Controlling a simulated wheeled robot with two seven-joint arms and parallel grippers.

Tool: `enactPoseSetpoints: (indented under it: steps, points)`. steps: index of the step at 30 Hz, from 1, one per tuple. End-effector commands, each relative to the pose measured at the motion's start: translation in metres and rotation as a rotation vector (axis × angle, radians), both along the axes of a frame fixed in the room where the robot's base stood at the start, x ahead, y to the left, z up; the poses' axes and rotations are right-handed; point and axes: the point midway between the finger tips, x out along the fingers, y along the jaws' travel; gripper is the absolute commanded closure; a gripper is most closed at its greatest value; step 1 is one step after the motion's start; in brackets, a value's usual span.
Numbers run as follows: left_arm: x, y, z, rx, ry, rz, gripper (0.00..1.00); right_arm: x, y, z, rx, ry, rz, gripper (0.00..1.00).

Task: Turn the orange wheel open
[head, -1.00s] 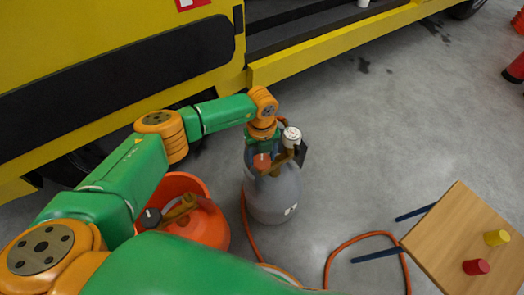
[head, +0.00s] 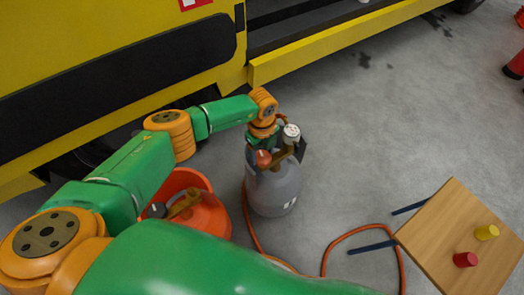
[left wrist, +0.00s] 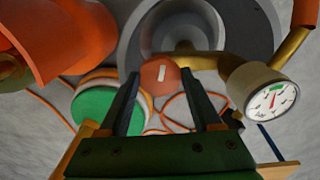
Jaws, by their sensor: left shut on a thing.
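The orange wheel (head: 263,159) is a small round knob on the valve of a grey gas cylinder (head: 275,192) standing upright on the floor. It also shows in the left wrist view (left wrist: 160,76), with a pale stripe on its face. My left gripper (head: 262,150) reaches the valve from above; in the left wrist view its two dark fingers (left wrist: 161,82) lie on either side of the wheel, shut on it. A white gauge (head: 291,133) sits beside the wheel on a brass fitting; its dial (left wrist: 272,98) faces the wrist camera. My right gripper is out of view.
An orange gas bottle (head: 211,219) stands left of the grey cylinder. An orange hose (head: 337,240) lies on the floor. A wooden table (head: 440,230) with a red cup (head: 465,259) and a yellow cup (head: 487,232) is at right. A yellow vehicle (head: 310,58) stands behind.

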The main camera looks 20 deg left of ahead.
Motion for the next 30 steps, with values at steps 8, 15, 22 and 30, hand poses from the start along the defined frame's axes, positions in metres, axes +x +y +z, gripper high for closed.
enactPoseSetpoints:
  steps: [8,15,22,30]
  points:
    - [0.000,0.000,0.000,0.000,-0.001,-0.001,0.21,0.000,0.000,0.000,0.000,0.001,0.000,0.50]
    - [0.000,0.000,0.000,-0.001,-0.001,-0.001,0.05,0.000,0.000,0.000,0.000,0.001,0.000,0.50]
    - [0.001,0.000,0.024,-0.001,-0.002,-0.001,0.05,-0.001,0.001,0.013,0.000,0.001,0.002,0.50]
    - [0.000,0.000,0.069,0.000,-0.001,-0.001,0.05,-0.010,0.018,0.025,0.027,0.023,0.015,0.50]
